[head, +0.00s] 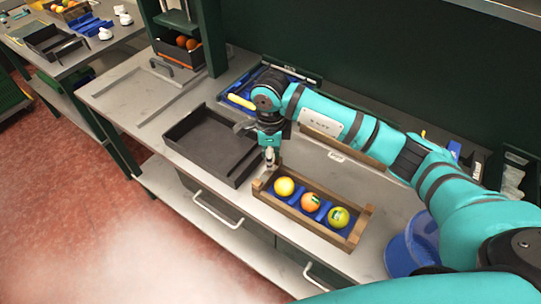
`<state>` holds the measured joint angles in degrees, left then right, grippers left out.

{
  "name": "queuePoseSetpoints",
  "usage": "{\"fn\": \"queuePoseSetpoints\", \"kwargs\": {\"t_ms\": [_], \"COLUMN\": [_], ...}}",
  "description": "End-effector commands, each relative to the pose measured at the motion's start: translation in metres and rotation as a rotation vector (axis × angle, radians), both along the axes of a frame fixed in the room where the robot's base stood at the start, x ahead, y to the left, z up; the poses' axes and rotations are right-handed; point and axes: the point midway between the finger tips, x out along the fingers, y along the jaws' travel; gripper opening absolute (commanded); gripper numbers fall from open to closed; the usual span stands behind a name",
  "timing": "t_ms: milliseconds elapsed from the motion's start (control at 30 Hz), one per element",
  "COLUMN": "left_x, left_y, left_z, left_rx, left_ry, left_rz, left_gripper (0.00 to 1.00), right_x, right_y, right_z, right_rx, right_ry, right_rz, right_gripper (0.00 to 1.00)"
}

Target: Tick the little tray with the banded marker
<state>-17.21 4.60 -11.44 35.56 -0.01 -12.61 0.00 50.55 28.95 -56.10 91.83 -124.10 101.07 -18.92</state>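A small wooden tray (262,189) with a blue insert stands at the front of the bench. It holds a yellow fruit (284,187), an orange-red fruit (310,202) and a yellow-green fruit with a dark mark (339,217). My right gripper (269,158) points down just above the tray's left end. Its fingers are small and pale here; I cannot tell whether they are open, or whether they hold a marker. A yellow stick-like thing (241,102) shows left of my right wrist. I cannot make out bands on it. My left gripper is not in view.
A black tray (184,132) lies left of the wooden tray. Behind my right arm is a blue organiser (240,91). A blue bucket (402,252) stands at the right. A dark crate (166,48) with oranges is at the back left. The bench's left end is clear.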

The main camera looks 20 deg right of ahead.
Motion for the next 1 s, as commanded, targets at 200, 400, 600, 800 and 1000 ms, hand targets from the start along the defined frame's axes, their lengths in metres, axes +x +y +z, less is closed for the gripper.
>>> {"fn": "queuePoseSetpoints", "kwargs": {"t_ms": [200, 400, 600, 800, 1000], "left_x": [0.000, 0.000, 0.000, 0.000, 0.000], "left_y": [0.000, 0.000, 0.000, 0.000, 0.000], "left_z": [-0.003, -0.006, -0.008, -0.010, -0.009], "left_rx": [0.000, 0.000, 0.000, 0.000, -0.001], "left_ry": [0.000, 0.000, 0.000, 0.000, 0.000], "left_rz": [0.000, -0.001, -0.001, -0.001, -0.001], "left_gripper": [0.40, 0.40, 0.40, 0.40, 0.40], "right_x": [0.002, 0.004, 0.007, 0.009, 0.009], "right_y": [-0.004, -0.008, -0.011, -0.014, -0.014], "right_z": [-0.003, -0.002, -0.002, -0.001, 0.000], "right_rx": [-0.003, -0.004, -0.005, -0.005, -0.004], "right_ry": [0.003, 0.004, 0.002, 0.001, 0.001], "right_rz": [-0.001, -0.002, -0.002, -0.003, -0.002], "right_gripper": [0.00, 0.00, 0.00, 0.00, 0.00]}}
